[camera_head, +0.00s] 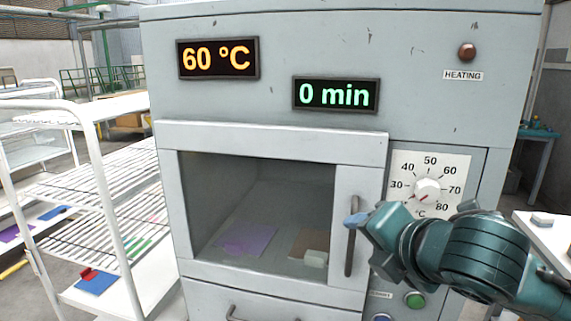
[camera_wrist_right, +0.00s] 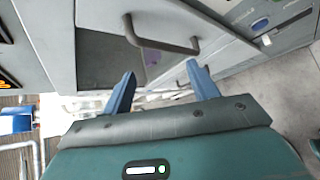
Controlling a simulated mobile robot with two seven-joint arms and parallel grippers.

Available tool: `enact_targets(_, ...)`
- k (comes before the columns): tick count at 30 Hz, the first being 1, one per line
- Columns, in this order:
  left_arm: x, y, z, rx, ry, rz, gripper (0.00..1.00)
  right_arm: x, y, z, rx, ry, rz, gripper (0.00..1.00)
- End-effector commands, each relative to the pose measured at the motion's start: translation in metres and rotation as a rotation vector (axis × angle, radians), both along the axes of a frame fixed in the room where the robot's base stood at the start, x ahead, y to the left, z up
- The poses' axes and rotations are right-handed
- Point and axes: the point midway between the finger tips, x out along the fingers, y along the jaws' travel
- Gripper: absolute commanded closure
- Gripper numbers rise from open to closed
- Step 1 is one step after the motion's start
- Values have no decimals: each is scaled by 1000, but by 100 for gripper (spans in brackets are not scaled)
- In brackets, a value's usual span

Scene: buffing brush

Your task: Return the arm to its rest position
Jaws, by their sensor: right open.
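My right gripper (camera_head: 357,220) is in front of the oven's door, by the upright door handle (camera_head: 351,240). In the right wrist view its two blue fingers (camera_wrist_right: 160,88) stand apart with nothing between the tips. The handle (camera_wrist_right: 158,42) lies just beyond them there, and I cannot tell whether a finger touches it. The grey oven (camera_head: 270,140) has its windowed door (camera_head: 275,145) shut. My right arm reaches in from the right, across the front of the oven below the temperature dial (camera_head: 428,190). My left gripper is not in view.
The displays read 60 °C (camera_head: 218,59) and 0 min (camera_head: 336,95). Behind the glass lie a purple sheet (camera_head: 247,240) and a pale block (camera_head: 315,258). A wire rack (camera_head: 90,205) stands left. A white surface (camera_head: 552,235) is at right, near my arm.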

Motion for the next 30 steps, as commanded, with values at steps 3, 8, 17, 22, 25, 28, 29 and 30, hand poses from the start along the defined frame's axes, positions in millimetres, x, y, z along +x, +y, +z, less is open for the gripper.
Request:
enact_targets(3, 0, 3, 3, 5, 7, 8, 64, 6, 25, -41, 295, 112, -43, 41)
enact_targets(8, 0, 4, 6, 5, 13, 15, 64, 7, 43, -94, 671, 252, -164, 41)
enact_targets(17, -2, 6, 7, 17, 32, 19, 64, -26, 39, -210, 1286, 480, -549, 41)
enact_targets(22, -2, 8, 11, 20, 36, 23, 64, -75, 19, -280, 1553, 546, -825, 41)
enact_targets(25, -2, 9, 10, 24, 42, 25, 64, -108, 7, -312, 1662, 560, -966, 41)
enact_targets(28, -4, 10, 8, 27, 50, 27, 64, -136, -2, -333, 1734, 561, -1068, 41)
enact_targets(29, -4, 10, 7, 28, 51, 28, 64, -143, -5, -337, 1749, 560, -1091, 41)
enact_targets(30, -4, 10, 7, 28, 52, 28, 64, -150, -7, -342, 1765, 557, -1114, 41)
